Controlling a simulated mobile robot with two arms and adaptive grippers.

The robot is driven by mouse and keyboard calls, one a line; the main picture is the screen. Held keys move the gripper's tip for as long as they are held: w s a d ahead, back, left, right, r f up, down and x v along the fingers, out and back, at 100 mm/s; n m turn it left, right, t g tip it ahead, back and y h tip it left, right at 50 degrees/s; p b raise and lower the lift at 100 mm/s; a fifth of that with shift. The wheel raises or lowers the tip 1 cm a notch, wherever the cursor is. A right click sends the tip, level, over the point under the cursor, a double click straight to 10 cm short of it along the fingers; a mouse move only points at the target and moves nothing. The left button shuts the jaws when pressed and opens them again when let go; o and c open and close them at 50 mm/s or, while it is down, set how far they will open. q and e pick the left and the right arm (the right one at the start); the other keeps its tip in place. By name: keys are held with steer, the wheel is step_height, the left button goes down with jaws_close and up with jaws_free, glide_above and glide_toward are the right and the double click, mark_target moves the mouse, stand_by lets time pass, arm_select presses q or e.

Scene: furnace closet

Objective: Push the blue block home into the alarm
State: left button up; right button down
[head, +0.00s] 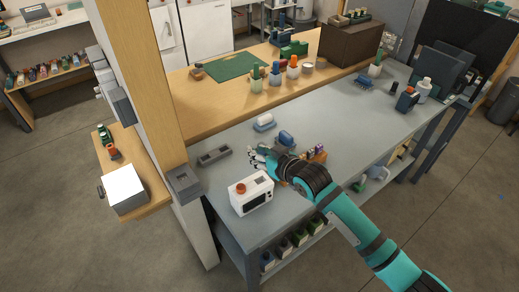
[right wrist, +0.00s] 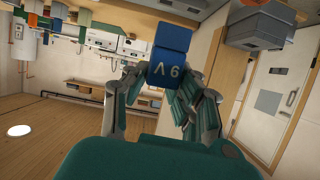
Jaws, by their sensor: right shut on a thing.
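The blue block (right wrist: 168,62), with light "9V"-like lettering upside down, is between the fingertips of my right gripper (right wrist: 155,88) in the right wrist view. My right gripper (head: 259,157) reaches over the grey bench in the head view; the block cannot be clearly told there. A white box with an orange top button and a dark front panel, which looks like the alarm (head: 243,190), stands on the bench just in front of the gripper. The gripper and block appear apart from it. Whether its slot is open cannot be told. My left gripper is out of view.
A grey tray (head: 214,156) lies left of the gripper. A pale block on a blue base (head: 264,123) and a blue rounded thing (head: 286,138) are behind it. An orange-brown holder (head: 316,156) is to the right.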

step_height(320, 180, down, 3)
steer(key=shift+b, duration=0.7)
steer(key=shift+f+b, duration=0.6)
steer(key=shift+f, duration=0.7)
steer(key=shift+p, duration=0.6)
steer(key=shift+f+b, duration=1.1)
steer(key=shift+f, duration=0.55)
steer(key=c, duration=1)
jaws_free()
